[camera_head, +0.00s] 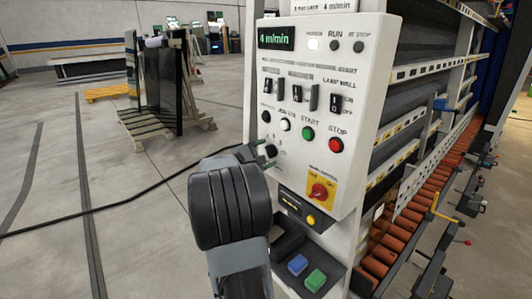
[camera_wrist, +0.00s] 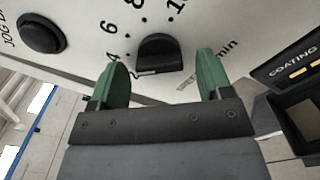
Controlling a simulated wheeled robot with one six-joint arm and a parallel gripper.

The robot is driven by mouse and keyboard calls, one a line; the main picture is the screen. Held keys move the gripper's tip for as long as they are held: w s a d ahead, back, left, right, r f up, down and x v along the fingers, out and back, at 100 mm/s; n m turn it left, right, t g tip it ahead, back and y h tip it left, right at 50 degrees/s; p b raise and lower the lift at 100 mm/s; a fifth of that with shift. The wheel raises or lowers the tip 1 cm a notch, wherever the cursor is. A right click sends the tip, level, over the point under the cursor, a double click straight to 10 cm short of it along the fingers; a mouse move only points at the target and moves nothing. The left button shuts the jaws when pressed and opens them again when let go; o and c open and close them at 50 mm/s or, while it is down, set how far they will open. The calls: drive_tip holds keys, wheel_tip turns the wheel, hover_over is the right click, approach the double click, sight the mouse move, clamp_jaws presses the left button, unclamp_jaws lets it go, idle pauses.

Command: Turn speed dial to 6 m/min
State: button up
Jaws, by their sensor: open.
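The speed dial (camera_wrist: 160,48) is a black knob on the white control panel (camera_head: 345,75). In the wrist view its scale shows 2, 4, 6, 8 and 10, with "min" at its right. I cannot tell clearly where its pointer stands. The green display (camera_head: 276,38) reads 4 m/min. My gripper (camera_wrist: 163,58) is open, with one green finger on each side of the dial and visible gaps between. In the head view my gripper (camera_head: 258,153) is at the panel's lower left, and my arm partly hides that area.
A box marked COATING (camera_wrist: 290,65) is at the right in the wrist view. Open floor (camera_head: 100,185) is left of the panel.

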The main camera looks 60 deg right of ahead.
drive_tip(key=shift+s+d, duration=0.1)
drive_tip(key=shift+d, duration=0.1)
drive_tip(key=shift+c, duration=0.2)
drive_tip(key=c, duration=0.9)
drive_tip(key=shift+f+b, duration=0.1)
drive_tip(key=shift+b, duration=0.2)
